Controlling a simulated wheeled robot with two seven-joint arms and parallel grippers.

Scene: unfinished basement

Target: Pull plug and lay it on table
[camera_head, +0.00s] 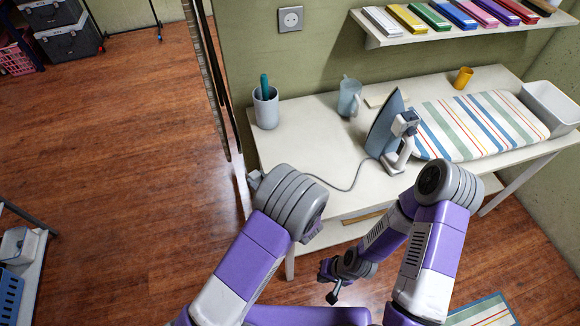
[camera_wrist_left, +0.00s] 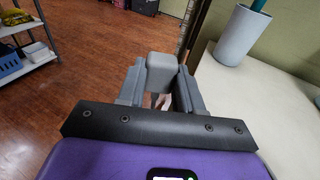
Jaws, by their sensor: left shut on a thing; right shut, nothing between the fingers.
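My left gripper (camera_wrist_left: 160,92) is shut on a grey block, the plug (camera_wrist_left: 162,70), which shows between its fingers in the left wrist view. In the head view my left wrist mostly hides this gripper, near the table's front left edge. The table (camera_head: 330,150) is white; in the left wrist view its top (camera_wrist_left: 255,110) lies just right of the gripper. The cord (camera_head: 345,188) runs from the iron (camera_head: 385,130) across the table and disappears behind my left wrist. The wall socket (camera_head: 290,18) has nothing in it. My right gripper (camera_head: 333,292) is shut and empty, low in front of the table.
A cup with a teal item (camera_head: 266,108) stands at the table's back left, and a clear mug (camera_head: 349,97) behind the iron. A striped ironing pad (camera_head: 480,125), yellow cup (camera_head: 463,78) and white bin (camera_head: 550,105) fill the right side. The table's front left is mostly clear.

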